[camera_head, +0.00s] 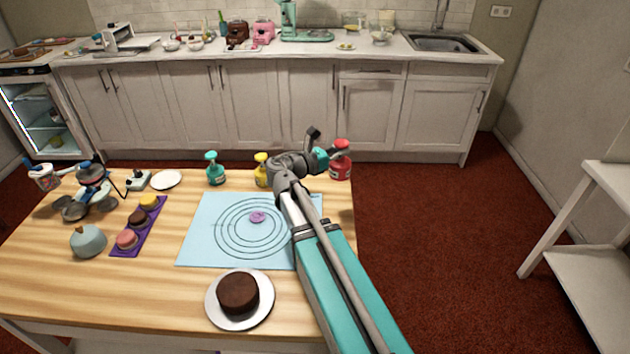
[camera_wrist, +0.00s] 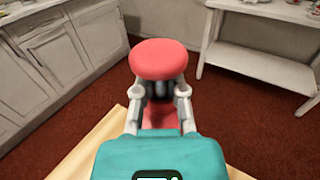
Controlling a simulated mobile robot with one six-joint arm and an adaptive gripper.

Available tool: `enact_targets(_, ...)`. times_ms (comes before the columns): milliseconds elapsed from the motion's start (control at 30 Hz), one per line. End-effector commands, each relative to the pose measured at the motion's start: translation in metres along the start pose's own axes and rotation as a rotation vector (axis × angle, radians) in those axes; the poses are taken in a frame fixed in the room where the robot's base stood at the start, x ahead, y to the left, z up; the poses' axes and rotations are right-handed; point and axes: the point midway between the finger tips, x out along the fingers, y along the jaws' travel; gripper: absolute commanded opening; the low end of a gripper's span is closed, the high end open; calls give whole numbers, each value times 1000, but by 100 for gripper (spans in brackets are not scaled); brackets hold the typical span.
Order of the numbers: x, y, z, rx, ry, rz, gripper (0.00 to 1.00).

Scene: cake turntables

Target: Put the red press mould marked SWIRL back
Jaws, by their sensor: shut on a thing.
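The red press mould (camera_head: 341,163) is at the far right corner of the wooden table. My gripper (camera_head: 328,152) is shut on it. In the wrist view the mould's round red top (camera_wrist: 158,60) stands above the fingers of my gripper (camera_wrist: 160,98), with more red showing below them. I cannot tell whether its base touches the table. No SWIRL marking can be read. A teal press mould (camera_head: 215,170) and a yellow press mould (camera_head: 262,170) stand in a row to its left, the yellow one partly beside my arm.
A blue mat (camera_head: 200,240) with printed rings bears a small purple piece (camera_head: 257,217). A chocolate cake (camera_head: 238,292) sits on a white plate (camera_head: 238,323) in front. A purple tray (camera_head: 130,247) with small cakes lies left. Open floor lies right of the table.

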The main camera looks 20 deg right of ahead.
Motion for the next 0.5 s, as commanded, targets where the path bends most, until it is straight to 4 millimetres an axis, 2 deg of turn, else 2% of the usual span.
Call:
enact_targets(167, -15, 10, 0, 0, -1, 41, 0)
enact_targets(500, -71, 41, -1, 0, -1, 186, 0)
